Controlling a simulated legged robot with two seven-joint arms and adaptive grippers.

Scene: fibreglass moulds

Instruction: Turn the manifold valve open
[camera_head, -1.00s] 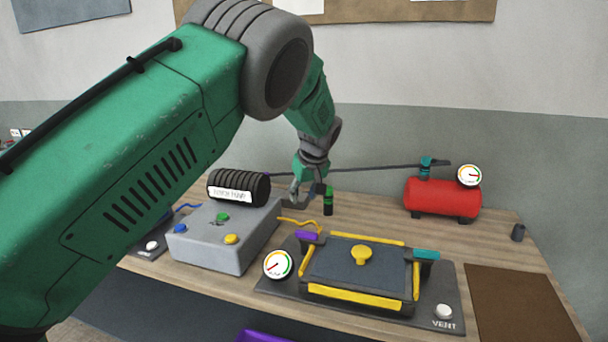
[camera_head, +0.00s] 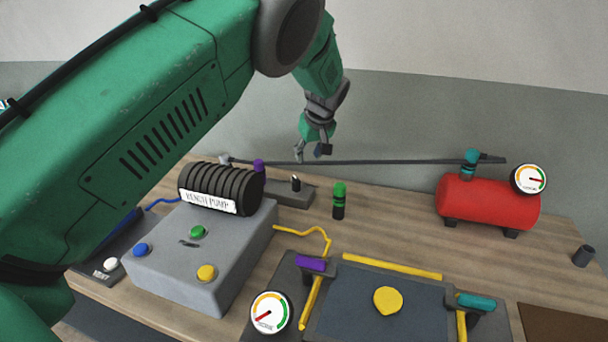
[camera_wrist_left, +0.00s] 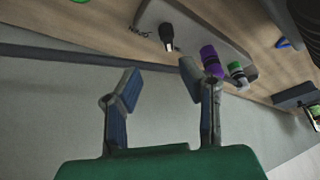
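My left gripper (camera_head: 311,151) is open and empty, in the air before the dark pipe (camera_head: 390,161) along the wall. In the wrist view its fingers (camera_wrist_left: 158,84) stand apart with nothing between them. A grey block (camera_head: 292,194) behind the pump carries a black lever (camera_head: 296,183); a purple knob (camera_head: 258,166) shows beside it. The wrist view shows the block (camera_wrist_left: 222,38), black lever (camera_wrist_left: 168,36) and purple knob (camera_wrist_left: 211,60) beyond the fingertips. A teal valve (camera_head: 471,157) sits above the red tank (camera_head: 487,204). Which valve is the manifold's is not labelled. My right gripper is out of view.
A green-topped black cylinder (camera_head: 338,201) stands on the bench. A mould with yellow clamps (camera_head: 392,266) and a purple handle (camera_head: 311,263) is in front. Bare wood lies between cylinder and tank.

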